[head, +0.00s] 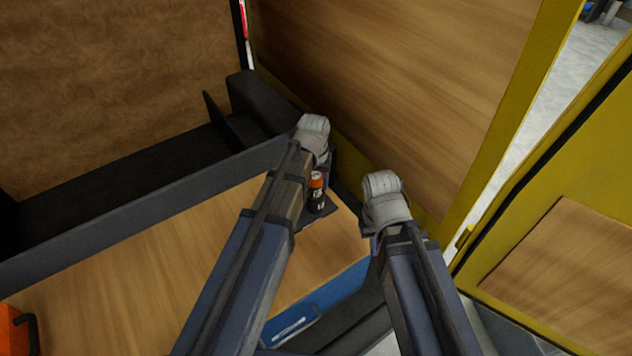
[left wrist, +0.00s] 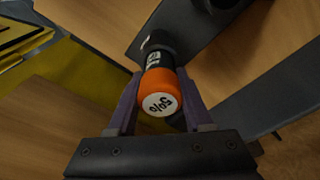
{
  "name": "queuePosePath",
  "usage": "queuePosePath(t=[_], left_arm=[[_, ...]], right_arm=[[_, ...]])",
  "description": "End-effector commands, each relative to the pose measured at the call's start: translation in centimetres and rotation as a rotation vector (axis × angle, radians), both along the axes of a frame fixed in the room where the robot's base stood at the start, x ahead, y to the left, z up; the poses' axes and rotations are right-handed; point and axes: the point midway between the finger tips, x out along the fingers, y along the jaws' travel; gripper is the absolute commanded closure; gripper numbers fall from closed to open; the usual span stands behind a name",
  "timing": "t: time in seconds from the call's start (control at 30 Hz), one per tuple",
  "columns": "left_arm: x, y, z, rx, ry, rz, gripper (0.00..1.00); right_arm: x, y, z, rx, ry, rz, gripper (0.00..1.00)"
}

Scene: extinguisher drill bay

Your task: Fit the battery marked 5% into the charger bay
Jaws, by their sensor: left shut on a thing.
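The battery marked 5% (left wrist: 158,90) has an orange end cap and a dark body with white print. In the left wrist view it lies between the purple fingers of my left gripper (left wrist: 159,78), which is shut on it. Its far end points at a dark plate (left wrist: 186,30), possibly the charger; I cannot tell whether it is seated. In the head view a battery (head: 316,193) shows upright below my left gripper (head: 326,168), over a dark pad (head: 312,227). My right gripper (head: 372,232) is to the right, its fingers hidden by its wrist.
The wooden worktop (head: 190,245) is clear in the middle. A dark trough (head: 120,170) runs along the back, and a wooden panel with a yellow frame (head: 400,70) stands behind the grippers. An orange object (head: 12,330) is at the lower left.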

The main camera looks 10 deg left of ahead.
Motion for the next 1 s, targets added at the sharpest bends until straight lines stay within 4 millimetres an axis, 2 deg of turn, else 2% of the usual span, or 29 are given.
queuePosePath(t=[1.0], left_arm=[[0.0, 0.0, -1.2, 0.0, 0.0, 0.0, 1.0]], right_arm=[[0.0, 0.0, -1.2, 0.0, 0.0, 0.0, 1.0]])
